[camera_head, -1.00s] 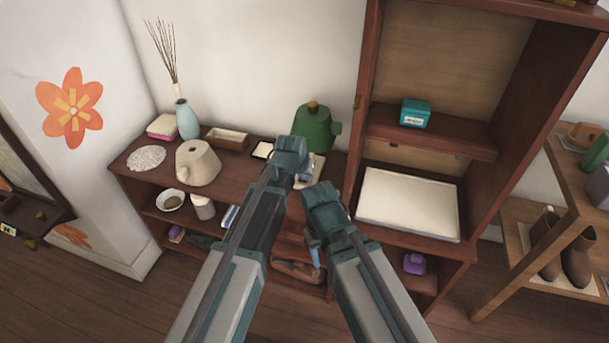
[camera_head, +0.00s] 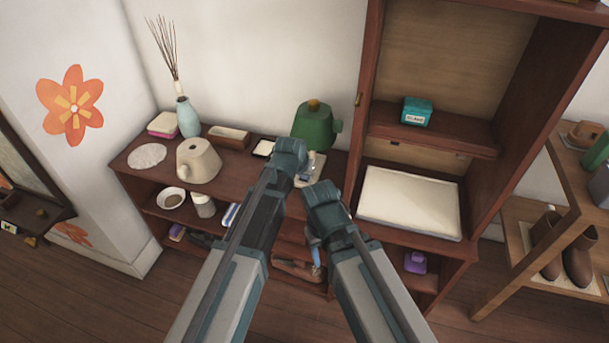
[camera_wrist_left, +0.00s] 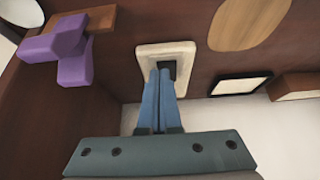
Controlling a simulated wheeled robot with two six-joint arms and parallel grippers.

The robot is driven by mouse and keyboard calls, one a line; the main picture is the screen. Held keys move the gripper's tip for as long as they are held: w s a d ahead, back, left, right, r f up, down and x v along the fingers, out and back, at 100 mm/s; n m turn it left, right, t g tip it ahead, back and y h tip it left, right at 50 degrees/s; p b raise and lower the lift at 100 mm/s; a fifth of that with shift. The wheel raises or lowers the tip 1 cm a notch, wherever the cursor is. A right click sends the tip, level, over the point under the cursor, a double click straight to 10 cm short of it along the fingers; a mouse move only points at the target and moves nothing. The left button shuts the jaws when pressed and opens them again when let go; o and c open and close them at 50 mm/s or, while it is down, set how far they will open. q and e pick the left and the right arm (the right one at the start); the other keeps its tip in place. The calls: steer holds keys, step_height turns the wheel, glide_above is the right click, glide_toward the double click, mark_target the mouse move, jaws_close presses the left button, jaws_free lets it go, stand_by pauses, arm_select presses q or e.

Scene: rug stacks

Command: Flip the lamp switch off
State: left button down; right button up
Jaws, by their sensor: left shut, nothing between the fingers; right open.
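A cream switch plate (camera_wrist_left: 187,52) with a dark centre lies on the brown cabinet top. In the head view the plate (camera_head: 316,163) shows partly behind my left gripper (camera_head: 303,172). In the left wrist view, the left gripper (camera_wrist_left: 165,73) has its two blue fingers together, tips over the dark centre. I cannot tell whether they touch it, and they hide part of it. My right gripper (camera_head: 316,252) is open, lower and to the right, in front of the cabinet. No lamp is plainly visible.
On the cabinet top (camera_head: 140,178) stand a green pot (camera_head: 313,127), a beige pot (camera_head: 198,163), a blue vase (camera_head: 187,117) and a small dark-rimmed tray (camera_head: 263,148). A tall shelf with a white tray (camera_head: 410,203) stands to the right. A purple object shows (camera_wrist_left: 70,46).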

arm_select(q)
steer(key=shift+r, duration=0.35)
steer(key=shift+r+p, duration=0.75)
steer(key=shift+p, duration=0.15)
steer(key=p+v, duration=0.9)
steer(key=v, duration=0.2)
steer(key=shift+s+p, duration=0.35)
steer(key=shift+s, duration=0.2)
steer(key=shift+a, duration=0.15)
steer(key=s+a+r+g+y+p, duration=0.1)
steer(key=s+a+r+g+p, duration=0.1)
steer(key=s+p, duration=0.3)
steer(key=s+a+r+g+y+p, duration=0.2)
steer(key=s+r+g+p, duration=0.2)
steer(key=s, duration=1)
steer(key=shift+s+a+r+p, duration=0.25)
steer(key=shift+s+r+p, duration=0.05)
steer(key=shift+r+p, duration=0.3)
